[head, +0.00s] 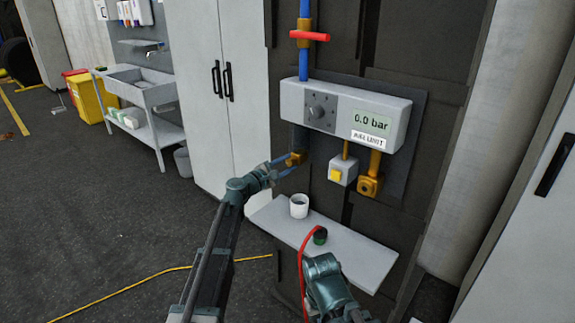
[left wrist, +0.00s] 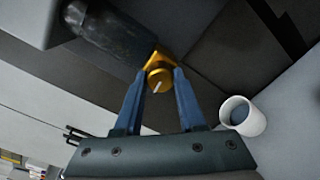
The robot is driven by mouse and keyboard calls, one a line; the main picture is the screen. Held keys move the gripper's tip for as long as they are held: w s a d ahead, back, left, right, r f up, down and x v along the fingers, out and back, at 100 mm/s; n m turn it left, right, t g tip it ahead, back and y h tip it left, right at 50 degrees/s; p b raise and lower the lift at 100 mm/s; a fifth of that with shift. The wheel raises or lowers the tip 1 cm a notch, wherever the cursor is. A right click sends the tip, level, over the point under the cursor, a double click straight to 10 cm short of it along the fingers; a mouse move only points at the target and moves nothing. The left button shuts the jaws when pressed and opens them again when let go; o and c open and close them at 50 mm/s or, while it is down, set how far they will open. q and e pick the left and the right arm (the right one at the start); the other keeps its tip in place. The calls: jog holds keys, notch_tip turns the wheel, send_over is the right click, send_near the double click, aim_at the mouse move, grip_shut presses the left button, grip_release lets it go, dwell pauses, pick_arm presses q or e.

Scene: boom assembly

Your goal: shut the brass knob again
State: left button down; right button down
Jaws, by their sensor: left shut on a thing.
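The brass knob (head: 295,159) sits under the left end of the grey air unit (head: 345,113), below a dark cylinder. My left gripper (head: 285,167) reaches it from the lower left, with its blue fingers on either side. In the left wrist view the knob (left wrist: 159,79) has a pale mark on its face and lies between the fingertips (left wrist: 157,80), which are shut on it. The unit's display (head: 371,121) reads 0.0 bar. My right gripper (head: 325,268) is low, by the shelf's front; its fingers cannot be made out.
A white shelf (head: 350,258) below the unit carries a white cup (head: 299,206) and a dark green-topped fitting (head: 320,236) beside a red hose (head: 302,262). A yellow button box (head: 337,174) and a brass outlet (head: 368,186) hang right of the knob. A red-handled valve (head: 309,36) is above.

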pick_arm(q)
jog(key=n, duration=0.4)
jog(key=shift+f, duration=0.1)
jog(key=shift+n, duration=1.8)
jog(key=shift+s+n, duration=0.1)
jog(key=shift+n, duration=0.2)
jog(key=c, duration=0.5)
grip_release()
jog(key=v, duration=1.3)
jog(key=shift+s+a, duration=0.25)
